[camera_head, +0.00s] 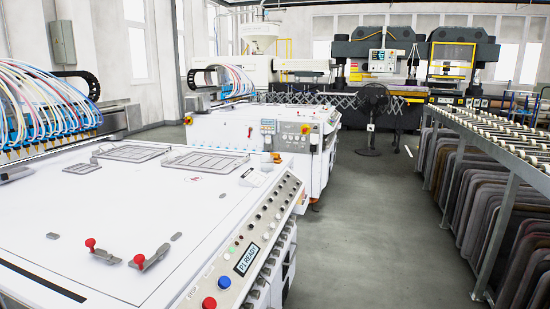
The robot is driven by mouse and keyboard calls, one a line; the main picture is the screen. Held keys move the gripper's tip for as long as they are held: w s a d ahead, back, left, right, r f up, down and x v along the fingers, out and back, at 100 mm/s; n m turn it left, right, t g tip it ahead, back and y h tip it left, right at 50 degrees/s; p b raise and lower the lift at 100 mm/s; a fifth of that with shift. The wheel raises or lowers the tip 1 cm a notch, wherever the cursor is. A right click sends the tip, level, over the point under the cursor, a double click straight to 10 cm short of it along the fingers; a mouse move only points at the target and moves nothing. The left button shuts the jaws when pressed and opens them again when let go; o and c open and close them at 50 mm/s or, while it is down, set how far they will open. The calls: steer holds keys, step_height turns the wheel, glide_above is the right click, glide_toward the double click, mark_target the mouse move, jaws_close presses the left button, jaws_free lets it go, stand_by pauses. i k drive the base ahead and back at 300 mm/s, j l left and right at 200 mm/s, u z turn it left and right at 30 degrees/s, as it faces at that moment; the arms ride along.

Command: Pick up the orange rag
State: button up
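I cannot clearly make out an orange rag in the head camera view. A small orange-brown spot (276,157) shows near the back right corner of the near white machine (130,225), but it is too small to tell what it is. My gripper is not in view.
The near machine's top carries wire racks (130,153), two red-knobbed clamps (149,257) and a button panel (250,245). A second white machine (240,126) stands behind it. A roller rack (490,138) with dark panels is at right. Grey floor (370,215) lies clear between, with a black fan (373,115) beyond.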

mark_target(277, 159)
steer(key=i+l+u, duration=0.15)
steer(key=l, duration=0.2)
steer(key=i+l+u, duration=0.1)
steer(key=l, duration=0.3)
steer(key=i+l+u, duration=0.15)
steer(key=l, duration=0.25)
steer(key=i+l+u, duration=0.3)
steer(key=i+l, duration=0.2)
steer(key=l, duration=0.2)
steer(key=i+l+u, duration=0.1)
steer(key=i+l, duration=0.15)
steer(key=l, duration=0.15)
steer(key=i+l+u, duration=0.1)
steer(key=i+l, duration=0.15)
steer(key=l, duration=0.2)
steer(key=i+l, duration=0.25)
steer(key=l, duration=0.2)
steer(key=i, duration=1)
steer(key=j+u, duration=0.05)
steer(key=j, duration=0.05)
